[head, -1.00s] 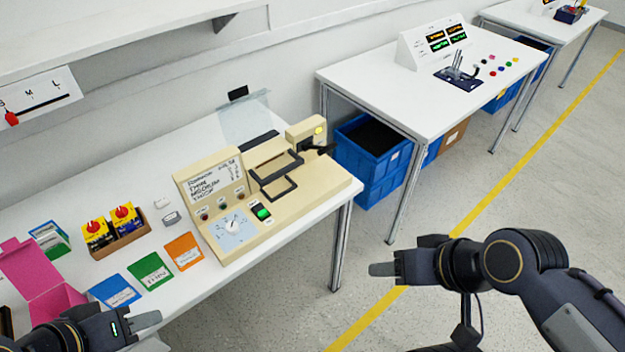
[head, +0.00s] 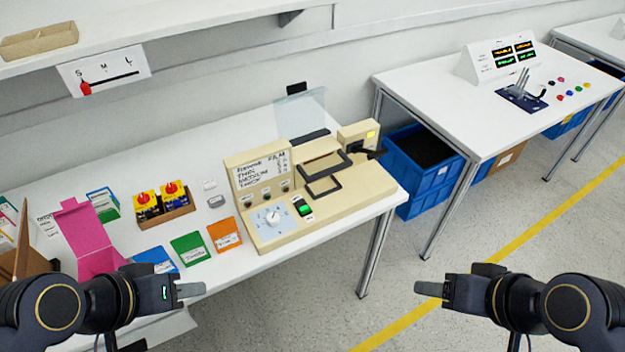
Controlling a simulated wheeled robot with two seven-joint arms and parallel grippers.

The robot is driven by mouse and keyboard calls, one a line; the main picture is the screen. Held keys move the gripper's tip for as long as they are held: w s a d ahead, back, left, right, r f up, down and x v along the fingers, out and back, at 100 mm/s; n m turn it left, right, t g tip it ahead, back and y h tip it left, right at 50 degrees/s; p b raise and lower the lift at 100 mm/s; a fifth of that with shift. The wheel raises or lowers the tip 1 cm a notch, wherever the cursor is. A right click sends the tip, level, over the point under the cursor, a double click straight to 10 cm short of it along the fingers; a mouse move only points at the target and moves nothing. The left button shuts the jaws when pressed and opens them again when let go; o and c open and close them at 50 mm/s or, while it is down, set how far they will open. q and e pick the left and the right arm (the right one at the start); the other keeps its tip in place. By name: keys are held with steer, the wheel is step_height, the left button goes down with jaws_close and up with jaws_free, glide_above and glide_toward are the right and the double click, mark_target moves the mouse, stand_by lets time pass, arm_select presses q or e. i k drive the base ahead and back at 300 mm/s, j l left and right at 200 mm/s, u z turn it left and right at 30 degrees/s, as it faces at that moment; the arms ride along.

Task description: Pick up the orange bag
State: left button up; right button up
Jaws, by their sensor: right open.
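The orange bag (head: 225,234) lies flat on the white table, to the right of the green bag (head: 190,248) and just left of the beige machine. The blue bag (head: 155,260) lies further left, partly hidden by my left arm. My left gripper (head: 192,290) is at the table's front edge, below and left of the orange bag and apart from it; whether its jaws are open cannot be made out. My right gripper (head: 430,289) is open and empty, over the floor to the right of the table.
The beige machine (head: 310,190) with a dial stands right of the bags. A pink box (head: 88,240) and a tray (head: 178,218) with yellow-black items stand left. A second table (head: 450,100) and blue crates (head: 420,165) are at the right. Open floor lies in front.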

mark_target(224, 233)
steer(key=j+u, duration=0.15)
steer(key=j, duration=0.55)
steer(key=i+j+u, duration=0.15)
steer(key=j, duration=0.55)
